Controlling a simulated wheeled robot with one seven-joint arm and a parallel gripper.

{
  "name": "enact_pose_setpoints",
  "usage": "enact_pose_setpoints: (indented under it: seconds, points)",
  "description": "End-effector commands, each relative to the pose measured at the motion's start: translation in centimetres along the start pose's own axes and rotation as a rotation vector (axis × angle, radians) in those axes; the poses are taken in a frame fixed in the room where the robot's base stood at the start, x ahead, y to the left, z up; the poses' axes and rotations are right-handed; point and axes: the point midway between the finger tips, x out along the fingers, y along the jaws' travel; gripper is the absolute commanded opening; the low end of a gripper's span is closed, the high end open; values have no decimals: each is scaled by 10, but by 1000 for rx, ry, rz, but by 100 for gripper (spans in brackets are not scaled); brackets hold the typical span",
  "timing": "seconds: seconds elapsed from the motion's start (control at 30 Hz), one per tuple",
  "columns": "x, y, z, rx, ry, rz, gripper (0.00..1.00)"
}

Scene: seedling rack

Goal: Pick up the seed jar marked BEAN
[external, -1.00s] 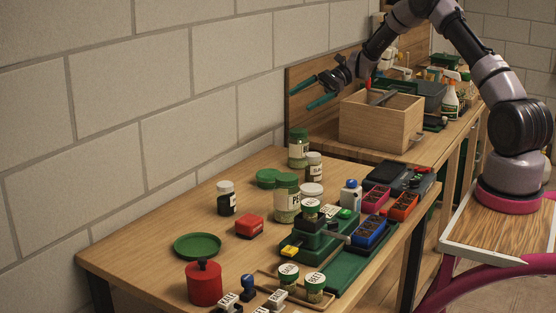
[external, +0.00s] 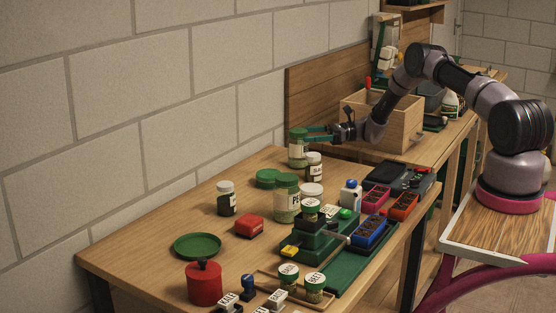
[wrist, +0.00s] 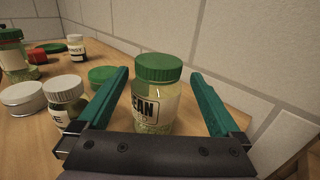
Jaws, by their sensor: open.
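In the external view the jar (external: 298,149) stands upright at the far end of the table by the wall. My gripper (wrist: 160,98) is open, with green fingers on either side of the jar in the wrist view. In the external view my gripper (external: 318,134) reaches the jar from the right, with its fingers at about lid height. I cannot tell whether they touch it.
A green lid (external: 268,178) lies nearby. A larger green-lidded jar (external: 286,205) stands nearer the camera. A wooden box (external: 404,128) is behind my wrist. The wall is close on the far side.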

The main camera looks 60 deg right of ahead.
Motion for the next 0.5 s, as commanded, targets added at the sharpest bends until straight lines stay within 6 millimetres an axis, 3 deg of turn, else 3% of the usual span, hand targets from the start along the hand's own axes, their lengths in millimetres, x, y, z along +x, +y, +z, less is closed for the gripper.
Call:
enact_pose_setpoints:
  seconds: [0.2, 0.43, 0.47, 0.5]
  points:
    - [33, 3, 2, 0, 0, 3, 100]
    - [35, 2, 2, 1, 0, 1, 100]
    - [35, 2, 2, 1, 0, 1, 92]
    - [35, 2, 2, 1, 0, 1, 77]
